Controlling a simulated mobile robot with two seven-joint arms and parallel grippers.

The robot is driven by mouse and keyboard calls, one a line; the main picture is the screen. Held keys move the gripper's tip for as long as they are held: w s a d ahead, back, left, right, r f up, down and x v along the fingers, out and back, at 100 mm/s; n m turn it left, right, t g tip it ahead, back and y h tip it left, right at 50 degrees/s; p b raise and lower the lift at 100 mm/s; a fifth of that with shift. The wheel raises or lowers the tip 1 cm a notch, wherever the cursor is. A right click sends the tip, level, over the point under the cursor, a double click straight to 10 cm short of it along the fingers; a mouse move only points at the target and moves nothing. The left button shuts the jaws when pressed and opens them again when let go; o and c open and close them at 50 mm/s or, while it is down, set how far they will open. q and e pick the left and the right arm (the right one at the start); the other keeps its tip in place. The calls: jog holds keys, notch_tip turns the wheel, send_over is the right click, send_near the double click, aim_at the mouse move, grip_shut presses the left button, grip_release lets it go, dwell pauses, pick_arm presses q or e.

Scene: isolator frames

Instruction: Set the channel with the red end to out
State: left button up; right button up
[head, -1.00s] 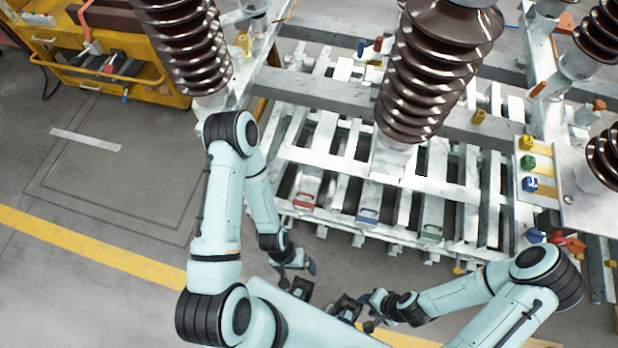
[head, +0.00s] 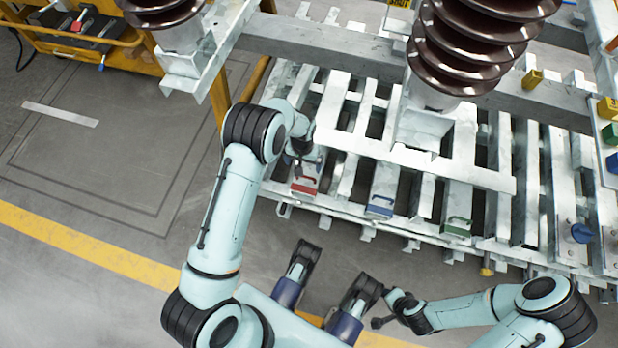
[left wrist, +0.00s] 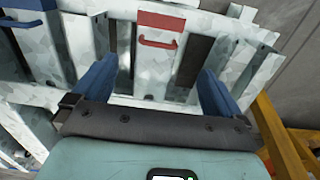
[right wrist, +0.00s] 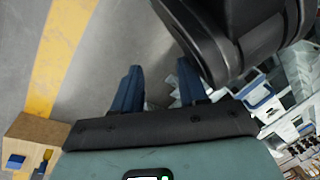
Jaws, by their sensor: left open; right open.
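The channel with the red end (head: 304,187) lies in the pale slatted metal frame, at the left of the coloured ends in the head view. Its red end with a red handle (left wrist: 158,42) shows at the top middle of the left wrist view. My left gripper (head: 301,160) is at this channel, partly hidden by its own wrist. In the left wrist view its blue fingers (left wrist: 155,75) are spread wide, with the red handle beyond and between them; nothing is held. My right gripper (right wrist: 160,78) is open and empty, away from the channel.
Channels with a blue end (head: 380,206) and a green end (head: 458,226) lie to the right of the red one. A brown ribbed insulator (head: 470,45) stands above the frame. The grey floor (head: 110,150) in front and left is clear.

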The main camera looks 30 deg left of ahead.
pick_arm(q)
jog(key=w, duration=0.2)
jog(key=b, duration=0.4)
send_near(306, 174)
jog(key=s+f, duration=0.1)
jog(key=s+d+f, duration=0.1)
jog(key=shift+s+d+f, duration=0.2)
jog(key=shift+s+d, duration=0.1)
jog(key=shift+f, duration=0.65)
pick_arm(e)
jog(key=s+d+f+g, duration=0.1)
jog(key=s+f+g, duration=0.1)
jog(key=s+f, duration=0.3)
jog(key=shift+s+f+g, duration=0.4)
jog(key=shift+s, duration=1)
jog(key=shift+d, duration=0.1)
